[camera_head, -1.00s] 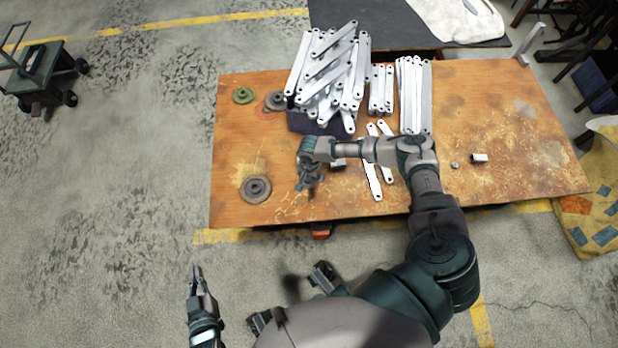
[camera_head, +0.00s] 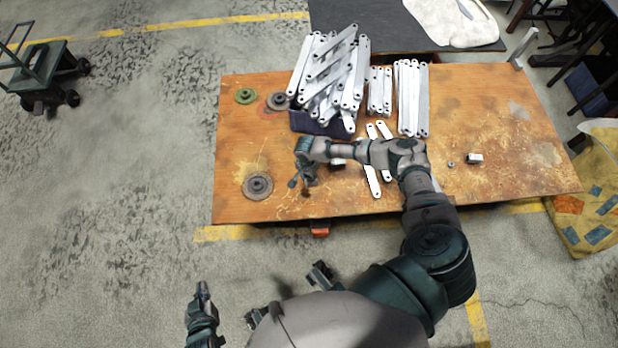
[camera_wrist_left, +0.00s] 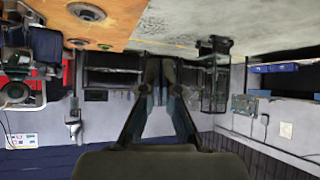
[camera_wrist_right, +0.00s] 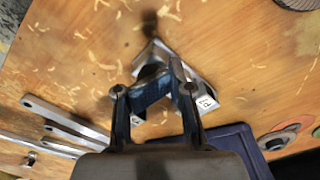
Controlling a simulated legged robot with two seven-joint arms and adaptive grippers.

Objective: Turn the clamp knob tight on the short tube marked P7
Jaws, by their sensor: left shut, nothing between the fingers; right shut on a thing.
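In the right wrist view a metal short tube (camera_wrist_right: 203,84) lies on the orange table, with a white label (camera_wrist_right: 207,102) on which only a "P" reads surely. A dark clamp knob (camera_wrist_right: 150,72) sits at it, between my right fingertips. My right gripper (camera_wrist_right: 157,76) is shut on this knob; its fingers partly hide it. In the head view my right gripper (camera_head: 303,186) is low over the table's left part, and the tube is hidden by my arm there. My left gripper (camera_head: 203,288) is shut and empty, off the table over the floor; its fingers meet in the left wrist view (camera_wrist_left: 160,68).
A dark blue bin (camera_head: 310,123) heaped with galvanized brackets (camera_head: 330,75) stands behind my right gripper. Stacked brackets (camera_head: 412,98) and loose strips (camera_head: 372,165) lie to its right. Round discs (camera_head: 257,186) lie at the left. The table's (camera_head: 480,115) right part is mostly clear.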

